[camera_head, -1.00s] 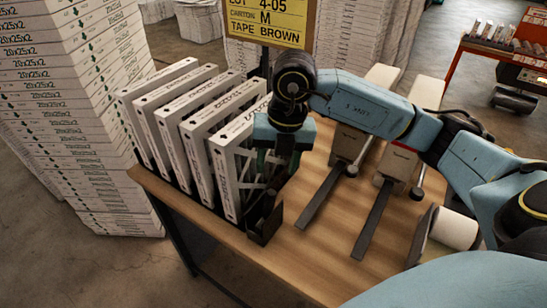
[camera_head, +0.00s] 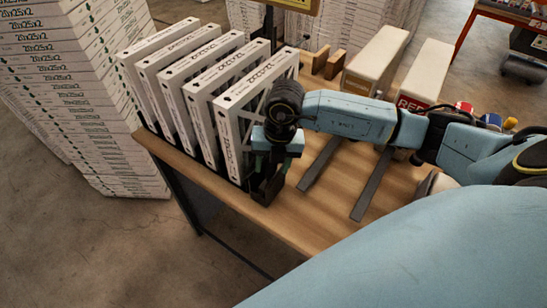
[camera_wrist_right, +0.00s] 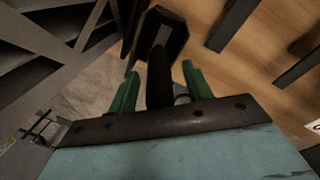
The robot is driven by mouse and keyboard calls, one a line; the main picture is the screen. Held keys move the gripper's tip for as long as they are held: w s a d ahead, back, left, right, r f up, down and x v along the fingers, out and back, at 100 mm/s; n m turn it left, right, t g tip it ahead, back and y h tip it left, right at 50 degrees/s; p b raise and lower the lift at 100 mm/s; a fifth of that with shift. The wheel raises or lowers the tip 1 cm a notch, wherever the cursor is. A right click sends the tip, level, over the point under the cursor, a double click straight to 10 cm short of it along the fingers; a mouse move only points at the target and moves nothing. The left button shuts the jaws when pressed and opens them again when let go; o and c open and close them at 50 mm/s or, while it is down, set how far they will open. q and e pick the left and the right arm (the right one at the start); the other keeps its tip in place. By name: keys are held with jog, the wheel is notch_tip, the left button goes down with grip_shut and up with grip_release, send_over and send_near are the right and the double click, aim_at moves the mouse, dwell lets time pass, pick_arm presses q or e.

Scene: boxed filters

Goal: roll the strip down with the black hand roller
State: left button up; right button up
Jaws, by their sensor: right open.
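My right gripper (camera_head: 268,170) is low over the front edge of the table, beside the nearest boxed filter (camera_head: 232,145). In the right wrist view its two green fingers (camera_wrist_right: 159,72) are apart, one on each side of an upright black handle, which looks like the hand roller (camera_wrist_right: 160,82). The handle stands at a dark open holder (camera_wrist_right: 165,30), which also shows under the gripper in the head view (camera_head: 266,190). The roller's working end is hidden. I cannot pick out the strip. My left gripper is not in view.
Several white boxed filters stand in a row on the wooden table (camera_head: 305,225), left of my right gripper. Two machines with dark rails (camera_head: 372,185) are on the right. A tall stack of cartons (camera_head: 85,100) is at the left. Bare wood lies between the rails.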

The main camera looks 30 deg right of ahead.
jog(key=shift+c, duration=0.3)
jog(key=c, duration=1)
jog(key=shift+s+r+p, duration=0.1)
jog(key=shift+r+p, duration=0.25)
jog(key=shift+r, duration=0.1)
notch_tip(320, 180, up, 5)
jog(key=p, duration=0.4)
jog(key=shift+r, duration=0.15)
jog(key=shift+r+p, duration=0.35)
jog(key=shift+r, duration=3.4)
